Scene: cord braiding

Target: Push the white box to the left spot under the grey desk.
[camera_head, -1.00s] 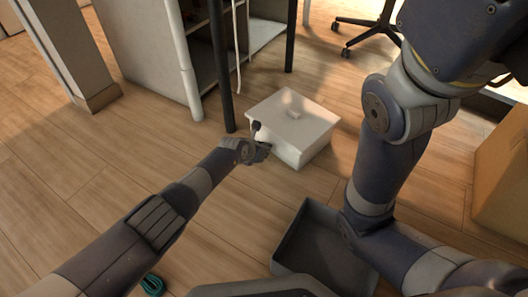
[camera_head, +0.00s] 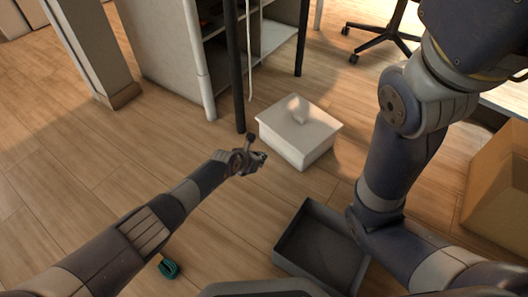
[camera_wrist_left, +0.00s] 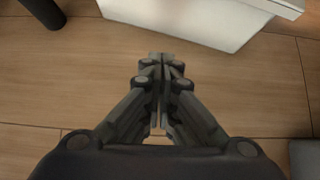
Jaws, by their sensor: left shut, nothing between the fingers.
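The grey desk's dark leg (camera_head: 238,100) stands just left of the box. My right arm fills the right side, but its gripper is out of view.
A grey open tray (camera_head: 318,240) lies in front of the box. A cardboard box (camera_head: 497,180) is at the right. A teal cord coil (camera_head: 168,268) lies at lower left. A shelf cabinet (camera_head: 180,55) and chair base (camera_head: 378,40) are behind. The left floor is clear.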

